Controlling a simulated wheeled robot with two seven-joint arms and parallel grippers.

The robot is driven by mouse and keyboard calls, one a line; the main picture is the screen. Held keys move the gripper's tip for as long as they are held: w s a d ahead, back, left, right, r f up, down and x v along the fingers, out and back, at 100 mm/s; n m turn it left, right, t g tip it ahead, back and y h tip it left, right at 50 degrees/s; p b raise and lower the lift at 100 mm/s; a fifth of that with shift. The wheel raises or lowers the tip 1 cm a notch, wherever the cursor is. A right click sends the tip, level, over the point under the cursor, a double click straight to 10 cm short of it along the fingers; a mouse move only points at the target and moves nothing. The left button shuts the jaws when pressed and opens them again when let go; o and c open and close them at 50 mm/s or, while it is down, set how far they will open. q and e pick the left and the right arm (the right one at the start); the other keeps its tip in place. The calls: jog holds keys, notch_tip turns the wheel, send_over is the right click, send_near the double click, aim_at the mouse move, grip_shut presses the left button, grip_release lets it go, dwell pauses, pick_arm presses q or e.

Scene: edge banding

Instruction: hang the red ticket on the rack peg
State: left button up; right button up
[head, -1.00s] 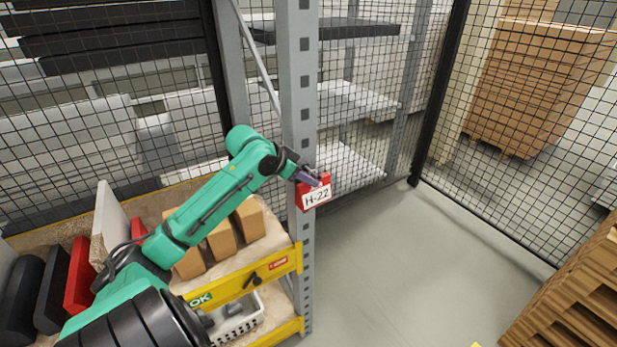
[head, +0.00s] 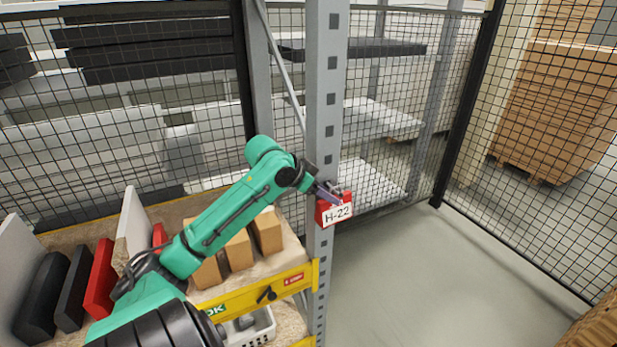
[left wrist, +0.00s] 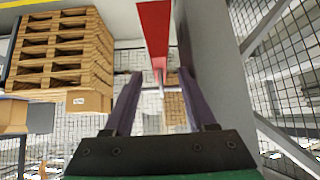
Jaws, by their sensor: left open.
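The red ticket (head: 322,214) with a white "H-22" face is at the grey rack post (head: 325,110) in the head view, roughly upright. My left gripper (head: 328,193) is at its top edge, with purple fingers. In the left wrist view the left gripper (left wrist: 160,76) is open, one finger on each side, and a red strip (left wrist: 155,35), seen nearly edge-on, lies ahead between them. I cannot tell whether the fingers touch the ticket. The peg is not clearly visible, so I cannot tell whether it bears the ticket. My right gripper is not in view.
The rack post stands close beside the left gripper. A yellow shelf beam (head: 250,298) with a black knob-like part runs below my arm. Cardboard boxes (head: 238,250) and upright panels stand on the shelf. Wire mesh fencing (head: 540,110) is behind.

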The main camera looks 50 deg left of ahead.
pick_arm(q)
jog(key=b+v, duration=0.2)
jog(key=v, duration=1.1)
jog(key=shift+f, duration=0.1)
